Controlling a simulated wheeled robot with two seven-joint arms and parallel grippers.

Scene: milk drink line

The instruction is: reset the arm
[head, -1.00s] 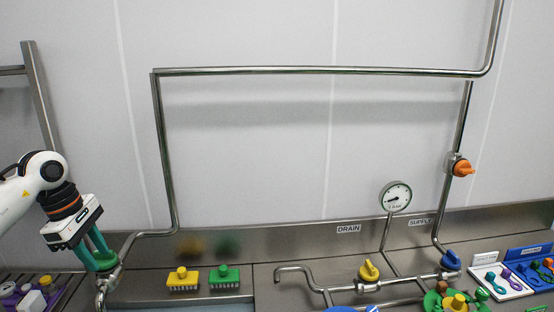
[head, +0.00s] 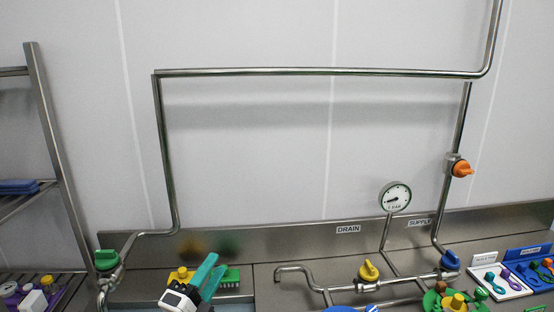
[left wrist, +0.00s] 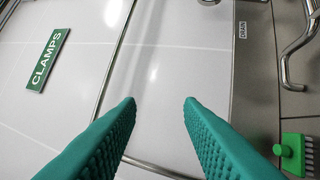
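My left gripper (head: 215,264) is in the lower left-centre of the head view, its teal fingers pointing up and to the right. In the left wrist view its two ribbed fingertips (left wrist: 160,103) stand apart with nothing between them, so it is open and empty. In the head view it partly covers the yellow brush (head: 181,275) and the green brush (head: 231,278). The green valve (head: 106,260) on the left pipe is clear of the gripper. My right gripper is in neither view.
Steel pipes (head: 320,70) run along the wall, with a gauge (head: 395,196), an orange valve (head: 462,168), a yellow valve (head: 368,271) and a blue valve (head: 450,260). A steel rack (head: 60,160) stands at left. A CLAMPS sign (left wrist: 48,61) shows in the left wrist view.

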